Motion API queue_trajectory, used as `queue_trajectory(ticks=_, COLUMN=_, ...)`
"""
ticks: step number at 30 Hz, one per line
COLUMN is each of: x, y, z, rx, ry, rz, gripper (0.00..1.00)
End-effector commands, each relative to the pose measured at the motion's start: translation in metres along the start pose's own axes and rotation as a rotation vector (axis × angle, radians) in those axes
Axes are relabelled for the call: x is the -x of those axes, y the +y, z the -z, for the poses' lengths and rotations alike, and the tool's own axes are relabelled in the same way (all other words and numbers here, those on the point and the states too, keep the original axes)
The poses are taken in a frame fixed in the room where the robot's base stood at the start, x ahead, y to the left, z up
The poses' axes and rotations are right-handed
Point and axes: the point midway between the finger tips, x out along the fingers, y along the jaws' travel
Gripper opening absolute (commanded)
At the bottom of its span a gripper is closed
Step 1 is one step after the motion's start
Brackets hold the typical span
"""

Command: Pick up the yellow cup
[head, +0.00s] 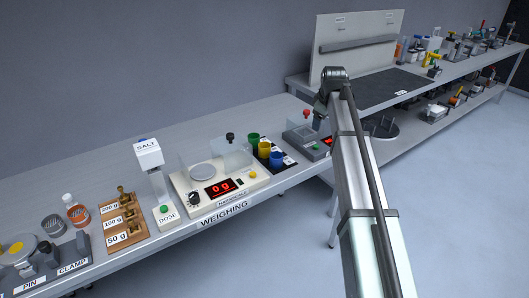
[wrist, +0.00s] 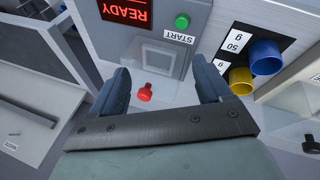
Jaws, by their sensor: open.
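The yellow cup (head: 265,150) stands on a dark mat between the green cup (head: 253,140) and the blue cup (head: 276,159). In the wrist view the yellow cup (wrist: 241,80) is right of the right finger, beside the blue cup (wrist: 265,56). My gripper (wrist: 164,80) is open and empty, above a grey machine (wrist: 170,62) with a red knob (wrist: 145,93) between the fingers. In the head view my gripper (head: 319,122) is right of the cups, partly hidden by my arm. The green cup is not clear in the wrist view.
The machine shows a READY display (wrist: 125,12) and a green START button (wrist: 182,21). The weighing station (head: 222,187), reading 0 g, stands left of the cups. The salt dispenser (head: 150,165) and weight rack (head: 122,218) are farther left. Bare bench lies behind the weighing station.

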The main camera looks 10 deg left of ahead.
Motion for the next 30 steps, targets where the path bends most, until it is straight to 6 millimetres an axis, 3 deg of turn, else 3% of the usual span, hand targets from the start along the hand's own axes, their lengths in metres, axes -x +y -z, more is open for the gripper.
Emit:
queue_trajectory(ticks=1, x=0.011, y=-0.002, z=0.025, rx=0.029, ry=0.031, rz=0.03, gripper=0.78)
queue_trajectory(ticks=3, x=0.011, y=-0.02, z=0.047, rx=0.059, ry=0.064, rz=0.095, gripper=0.78)
queue_trajectory(ticks=12, x=-0.008, y=-0.091, z=0.102, rx=0.127, ry=0.157, rz=0.339, gripper=0.78)
queue_trajectory(ticks=20, x=-0.026, y=-0.117, z=0.115, rx=0.142, ry=0.179, rz=0.407, gripper=0.78)
queue_trajectory(ticks=30, x=-0.076, y=-0.14, z=0.123, rx=0.141, ry=0.178, rz=0.405, gripper=0.78)
